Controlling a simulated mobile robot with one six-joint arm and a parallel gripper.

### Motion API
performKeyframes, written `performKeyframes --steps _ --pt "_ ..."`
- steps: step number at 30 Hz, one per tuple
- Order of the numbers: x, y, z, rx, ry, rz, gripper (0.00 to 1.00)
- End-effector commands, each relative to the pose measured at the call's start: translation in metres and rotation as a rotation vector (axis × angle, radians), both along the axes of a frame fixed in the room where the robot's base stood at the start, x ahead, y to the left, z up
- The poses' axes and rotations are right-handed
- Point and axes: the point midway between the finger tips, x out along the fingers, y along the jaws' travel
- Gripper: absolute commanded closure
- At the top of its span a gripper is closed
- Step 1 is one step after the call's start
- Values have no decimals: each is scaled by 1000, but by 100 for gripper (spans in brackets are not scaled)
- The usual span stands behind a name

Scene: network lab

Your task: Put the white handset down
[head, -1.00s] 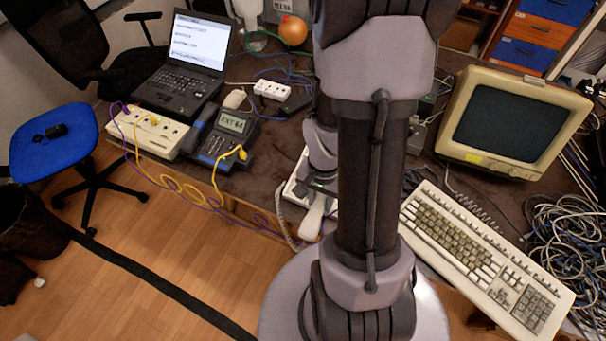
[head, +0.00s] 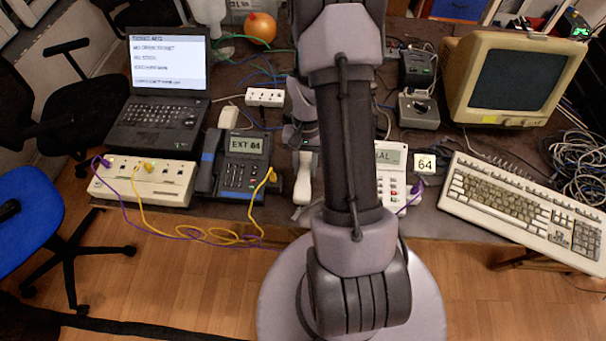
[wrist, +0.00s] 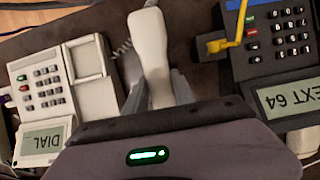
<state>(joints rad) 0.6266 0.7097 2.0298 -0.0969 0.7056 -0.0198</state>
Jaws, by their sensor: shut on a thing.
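The white handset (head: 303,182) is between the dark desk phone and the white phone in the head view. In the wrist view the handset (wrist: 150,48) runs up from between the fingers of my gripper (wrist: 158,92). My gripper (head: 303,146) is shut on it. I cannot tell whether the handset touches the table. The white phone (head: 397,172), with "DIAL" on its screen, is partly hidden by my arm. In the wrist view the white phone (wrist: 45,95) shows at left, its cradle empty. A coiled cord is beside the handset.
The dark phone (head: 246,165), marked "EXT 64", is left of the handset, with its own handset on it. A white socket box (head: 146,181) with yellow and purple cables, a laptop (head: 160,110), a keyboard (head: 520,207) and a monitor (head: 512,80) stand around.

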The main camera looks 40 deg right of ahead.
Motion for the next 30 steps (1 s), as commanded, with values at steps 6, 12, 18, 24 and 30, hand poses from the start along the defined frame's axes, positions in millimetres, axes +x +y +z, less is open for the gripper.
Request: performKeyframes --steps 6,12,18,24,30 --pt "0 0 -27 0 0 -1 100" --pt "0 0 -28 0 0 -1 100" --pt "0 0 -29 0 0 -1 48" --pt "0 0 -29 0 0 -1 48" --pt "3 -4 -3 -3 -3 -1 48"
